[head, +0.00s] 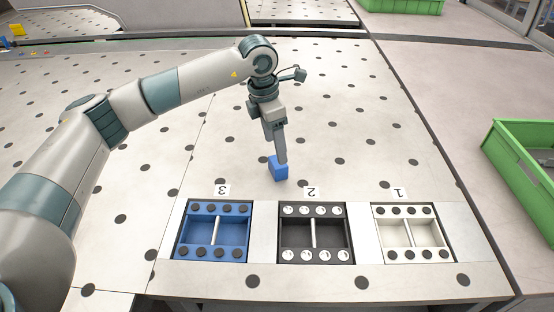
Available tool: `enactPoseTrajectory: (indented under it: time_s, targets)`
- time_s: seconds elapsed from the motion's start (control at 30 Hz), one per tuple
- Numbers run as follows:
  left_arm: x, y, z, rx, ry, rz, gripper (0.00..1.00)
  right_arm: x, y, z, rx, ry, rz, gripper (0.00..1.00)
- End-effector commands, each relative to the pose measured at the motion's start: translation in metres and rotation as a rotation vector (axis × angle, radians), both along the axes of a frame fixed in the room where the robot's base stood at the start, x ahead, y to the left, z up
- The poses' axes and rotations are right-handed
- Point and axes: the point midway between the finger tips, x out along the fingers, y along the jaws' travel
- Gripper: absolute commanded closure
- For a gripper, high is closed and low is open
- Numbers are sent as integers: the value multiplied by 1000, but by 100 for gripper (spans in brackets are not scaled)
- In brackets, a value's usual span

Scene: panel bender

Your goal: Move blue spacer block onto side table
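A small blue spacer block (277,170) is at the middle of the pale, dotted table surface (345,140), behind the row of numbered nests. My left gripper (282,158) points down at the block, and its fingers overlap the block's top right part in the picture. The fingers are seen nearly edge-on, so I cannot tell whether they are closed on the block. I also cannot tell whether the block rests on the surface or hangs just above it. My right gripper is not in view. No separate side table can be clearly made out.
Three nests stand along the front edge: blue (235,233) marked 3, black (331,240) marked 2, white (424,233) marked 1. A green crate (520,165) is at the right edge, another green crate (405,5) at the back. The surface right of the block is clear.

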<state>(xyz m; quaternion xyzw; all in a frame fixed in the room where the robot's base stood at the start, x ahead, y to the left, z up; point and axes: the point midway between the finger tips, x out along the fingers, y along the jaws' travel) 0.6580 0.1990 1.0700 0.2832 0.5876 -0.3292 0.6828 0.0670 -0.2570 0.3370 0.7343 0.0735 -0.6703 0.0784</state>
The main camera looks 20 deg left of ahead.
Motion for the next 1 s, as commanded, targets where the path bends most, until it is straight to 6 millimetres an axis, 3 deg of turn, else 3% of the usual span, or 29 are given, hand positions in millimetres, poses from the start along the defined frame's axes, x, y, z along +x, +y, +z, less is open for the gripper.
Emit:
enactPoseTrajectory:
  time_s: [0.2,0.4,1.0]
  targets:
    - [-2,4,32,0,-3,1,35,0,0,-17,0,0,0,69]
    - [-4,6,47,1,-1,1,35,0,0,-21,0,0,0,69]
    - [-5,6,49,0,0,0,35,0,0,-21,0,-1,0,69]
